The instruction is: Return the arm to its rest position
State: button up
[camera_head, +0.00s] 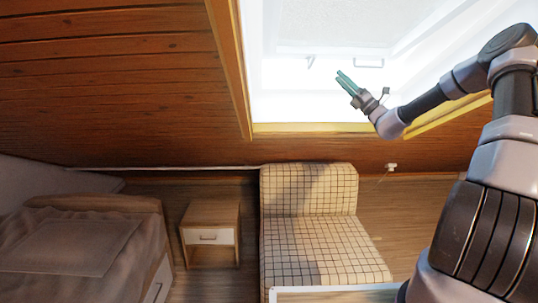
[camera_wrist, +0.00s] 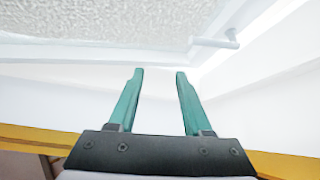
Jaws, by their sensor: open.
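My gripper (camera_head: 348,84) is raised at the upper right of the head view, in front of the bright skylight window (camera_head: 330,28). Its green fingers point up and to the left. In the wrist view my gripper (camera_wrist: 158,75) has its two green fingers apart, with nothing between them. Behind the fingers are the white window frame and a frosted pane. My arm is stretched out from the right side of the head view, bent at the elbow.
A window handle (camera_wrist: 215,42) is at the upper right of the wrist view. Below are a checked chair (camera_head: 310,245), a small nightstand (camera_head: 209,232) with a white drawer, and a bed (camera_head: 80,245) at left. A sloped wooden ceiling (camera_head: 120,90) fills the upper left.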

jog(key=s+a+f+n+g+h, duration=0.2)
jog(key=s+a+n+g+h, duration=0.1)
jog(key=s+a+n+g, duration=0.55)
jog(key=s+a+f+n+g+h, duration=0.2)
jog(key=s+a+n+g+h, duration=0.3)
jog(key=s+a+n, duration=0.55)
jog(key=s+d+r+n+t+h, duration=0.1)
jog(key=s+d+n+t+h, duration=0.1)
jog(key=s+d+n+h, duration=0.3)
jog(key=s+d+r+n+t+h, duration=0.2)
jog(key=s+d, duration=1)
jog(key=s, duration=0.7)
jog(key=n+t+h, duration=0.1)
jog(key=n+h, duration=0.1)
jog(key=h, duration=0.1)
jog(key=shift+d+n+t+h, duration=0.2)
jog(key=shift+n+t+h, duration=0.15)
jog(key=shift+n+h, duration=0.05)
